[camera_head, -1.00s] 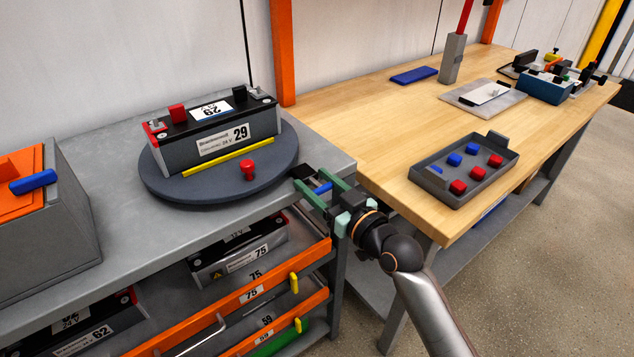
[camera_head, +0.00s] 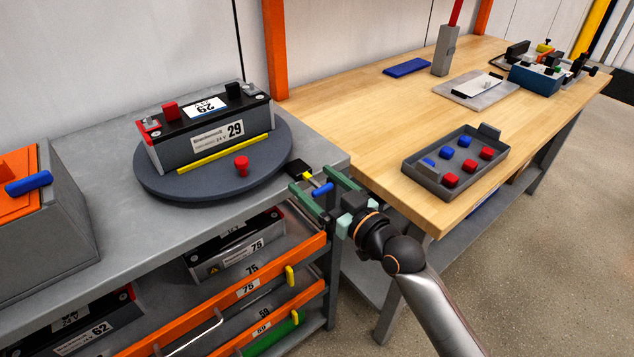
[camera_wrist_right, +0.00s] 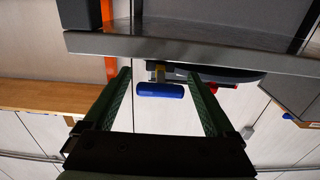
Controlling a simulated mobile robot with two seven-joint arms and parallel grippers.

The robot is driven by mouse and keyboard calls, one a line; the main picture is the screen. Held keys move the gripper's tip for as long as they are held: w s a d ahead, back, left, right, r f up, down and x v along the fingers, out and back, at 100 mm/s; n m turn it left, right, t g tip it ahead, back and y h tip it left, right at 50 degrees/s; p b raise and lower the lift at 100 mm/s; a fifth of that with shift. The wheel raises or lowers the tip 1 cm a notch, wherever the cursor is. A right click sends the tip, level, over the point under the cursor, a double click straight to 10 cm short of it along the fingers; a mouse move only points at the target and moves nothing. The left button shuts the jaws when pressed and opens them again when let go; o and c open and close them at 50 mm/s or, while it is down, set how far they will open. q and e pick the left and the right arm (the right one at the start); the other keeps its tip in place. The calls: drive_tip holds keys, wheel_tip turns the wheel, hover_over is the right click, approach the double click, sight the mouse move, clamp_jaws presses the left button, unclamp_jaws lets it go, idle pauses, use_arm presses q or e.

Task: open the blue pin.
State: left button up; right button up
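The blue pin (camera_head: 322,189) is a short blue bar at the grey bench's right front corner, next to a yellow part and a small black block (camera_head: 298,168). In the right wrist view the blue pin (camera_wrist_right: 160,90) lies crosswise between the fingers, with a gap on each side. My right gripper (camera_head: 318,187) is open around it, and its green fingers (camera_wrist_right: 160,88) do not appear to touch it. My left gripper is in neither view.
A dark turntable (camera_head: 155,187) carries a battery (camera_head: 205,130) and a red knob (camera_head: 241,165). An orange-topped box (camera_head: 50,225) with a blue handle (camera_head: 28,183) stands left. A grey tray (camera_head: 428,183) of red and blue pieces sits on the wooden bench (camera_head: 370,115).

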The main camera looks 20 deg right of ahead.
drive_tip(key=shift+s, duration=0.1)
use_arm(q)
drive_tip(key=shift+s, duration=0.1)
use_arm(e)
drive_tip(key=v, duration=1.2)
drive_tip(key=shift+s, duration=0.15)
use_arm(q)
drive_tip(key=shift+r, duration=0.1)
use_arm(e)
drive_tip(key=shift+d, duration=0.1)
use_arm(q)
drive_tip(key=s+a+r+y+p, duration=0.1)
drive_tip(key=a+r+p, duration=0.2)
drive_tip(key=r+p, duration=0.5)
drive_tip(key=p, duration=0.3)
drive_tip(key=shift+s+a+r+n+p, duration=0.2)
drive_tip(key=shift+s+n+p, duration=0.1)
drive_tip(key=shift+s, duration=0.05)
use_arm(e)
drive_tip(key=s+a+f+m+g+h, duration=0.1)
drive_tip(key=s+f+g, duration=0.3)
drive_tip(key=f, duration=0.5)
drive_tip(key=s+a+f+m+g+h, duration=0.1)
drive_tip(key=s+a+f+g+h, duration=0.1)
drive_tip(key=s+f, duration=0.7)
drive_tip(key=shift+a+g+h, duration=0.35)
drive_tip(key=shift+g+h, duration=0.15)
drive_tip(key=shift+g, duration=0.4)
